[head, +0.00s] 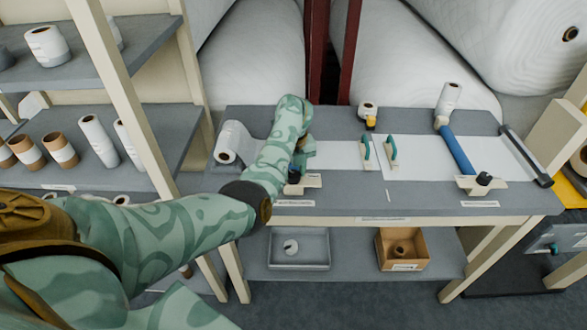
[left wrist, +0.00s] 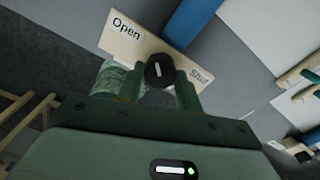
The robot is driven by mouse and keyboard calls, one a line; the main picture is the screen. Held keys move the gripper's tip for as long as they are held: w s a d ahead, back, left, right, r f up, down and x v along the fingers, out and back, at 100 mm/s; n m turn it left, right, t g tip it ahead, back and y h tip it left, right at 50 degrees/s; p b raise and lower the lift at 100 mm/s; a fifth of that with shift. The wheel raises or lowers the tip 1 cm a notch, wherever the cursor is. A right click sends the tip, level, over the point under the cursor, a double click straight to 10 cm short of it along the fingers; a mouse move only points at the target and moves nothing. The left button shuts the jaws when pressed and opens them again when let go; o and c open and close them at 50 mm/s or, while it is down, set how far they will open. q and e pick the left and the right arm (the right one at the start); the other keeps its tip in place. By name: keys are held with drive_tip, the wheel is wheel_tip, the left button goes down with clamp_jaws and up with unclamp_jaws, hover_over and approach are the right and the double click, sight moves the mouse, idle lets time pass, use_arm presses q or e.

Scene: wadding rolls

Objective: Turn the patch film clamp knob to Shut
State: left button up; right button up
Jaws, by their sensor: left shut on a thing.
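The clamp knob (left wrist: 159,71) is black with a white mark, on a pale plate (left wrist: 140,44) lettered "Open" at upper left and "Shut" at lower right. The mark stands nearly upright in the left wrist picture, pointing straight at neither word. My left gripper (left wrist: 159,88) is shut on the knob, one finger on each side. In the head view my left gripper (head: 297,168) is over the left clamp plate (head: 305,182) at the bench front; my arm hides much of it. My right gripper is not in view.
A second clamp with a black knob (head: 484,179) and blue bar (head: 456,150) is on the right of the bench (head: 345,198). Two green-handled tools (head: 391,151) lie mid-bench. A white roll (head: 228,148) lies left of my arm. A grey tray (head: 299,262) and a cardboard box (head: 402,263) are below.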

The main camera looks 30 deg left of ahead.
use_arm(q)
drive_tip(key=m+p, duration=0.1)
drive_tip(key=m, duration=0.2)
drive_tip(key=shift+r+m, duration=0.1)
drive_tip(key=shift+m, duration=0.3)
drive_tip(key=m+p, duration=0.1)
drive_tip(key=m, duration=0.2)
drive_tip(key=shift+m, duration=0.3)
drive_tip(key=m+p, duration=0.2)
drive_tip(key=m, duration=0.4)
drive_tip(key=m+p, duration=0.1)
drive_tip(key=m, duration=0.3)
drive_tip(key=shift+m, duration=0.4)
drive_tip(key=m+p, duration=0.1)
drive_tip(key=m, duration=0.3)
drive_tip(key=shift+w+m, duration=0.1)
drive_tip(key=shift+m, duration=0.3)
drive_tip(key=o, duration=1)
drive_tip(key=shift+p, duration=0.3)
